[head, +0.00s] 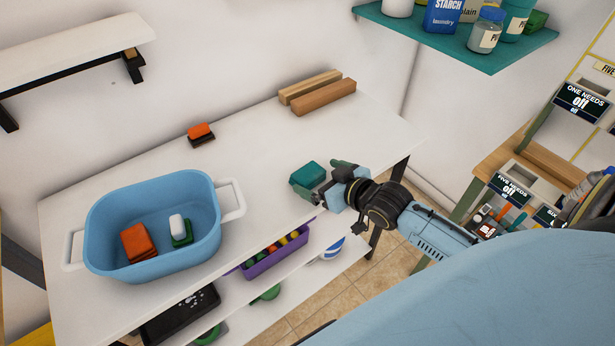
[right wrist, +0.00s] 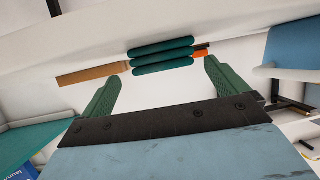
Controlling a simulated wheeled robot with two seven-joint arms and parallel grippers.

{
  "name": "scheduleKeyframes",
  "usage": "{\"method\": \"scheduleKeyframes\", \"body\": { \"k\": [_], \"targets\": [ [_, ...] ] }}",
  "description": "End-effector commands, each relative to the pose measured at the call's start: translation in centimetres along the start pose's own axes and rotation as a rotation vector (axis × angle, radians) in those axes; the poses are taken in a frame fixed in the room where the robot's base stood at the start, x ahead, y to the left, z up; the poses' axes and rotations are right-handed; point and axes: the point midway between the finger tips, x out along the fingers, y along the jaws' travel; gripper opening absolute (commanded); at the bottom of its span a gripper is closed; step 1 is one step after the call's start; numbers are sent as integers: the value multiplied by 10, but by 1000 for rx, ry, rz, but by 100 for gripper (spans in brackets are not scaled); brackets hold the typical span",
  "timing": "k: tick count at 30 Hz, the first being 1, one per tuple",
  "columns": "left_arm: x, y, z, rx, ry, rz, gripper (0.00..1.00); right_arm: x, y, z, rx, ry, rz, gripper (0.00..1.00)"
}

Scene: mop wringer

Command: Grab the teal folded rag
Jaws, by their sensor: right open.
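The teal folded rag (head: 307,174) lies on the white table, right of the blue tub. My right gripper (head: 323,180) is open beside it, with its green fingers pointing at the rag. In the right wrist view the rag (right wrist: 162,57) shows as stacked folded layers, centred just ahead of the gap between the open fingertips (right wrist: 162,70). The gap is wider than the rag, and nothing is held. My left gripper is in neither view.
The blue tub (head: 103,235) holds an orange folded cloth (head: 138,243) and a green-and-white item (head: 180,231). An orange-and-dark sponge (head: 201,133) and wooden blocks (head: 324,97) lie toward the back. A purple bin (head: 262,264) sits on the lower shelf.

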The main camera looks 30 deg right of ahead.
Motion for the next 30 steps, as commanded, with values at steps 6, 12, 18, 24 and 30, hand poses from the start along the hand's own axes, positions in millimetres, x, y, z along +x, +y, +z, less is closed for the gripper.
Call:
{"method": "scheduleKeyframes", "body": {
  "k": [6, 12, 18, 24, 30],
  "targets": [
    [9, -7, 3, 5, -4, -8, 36, 33, -6, 2, 0, 1, 0, 98],
    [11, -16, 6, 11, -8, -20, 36, 46, -6, 1, -1, 0, 0, 98],
    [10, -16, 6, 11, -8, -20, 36, 46, -6, 1, -1, 0, 0, 98],
    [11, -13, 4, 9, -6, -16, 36, 45, -6, 1, -1, 0, 0, 72],
    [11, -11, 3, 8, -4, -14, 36, 45, -6, 1, -1, 0, 0, 50]
  ]
}}
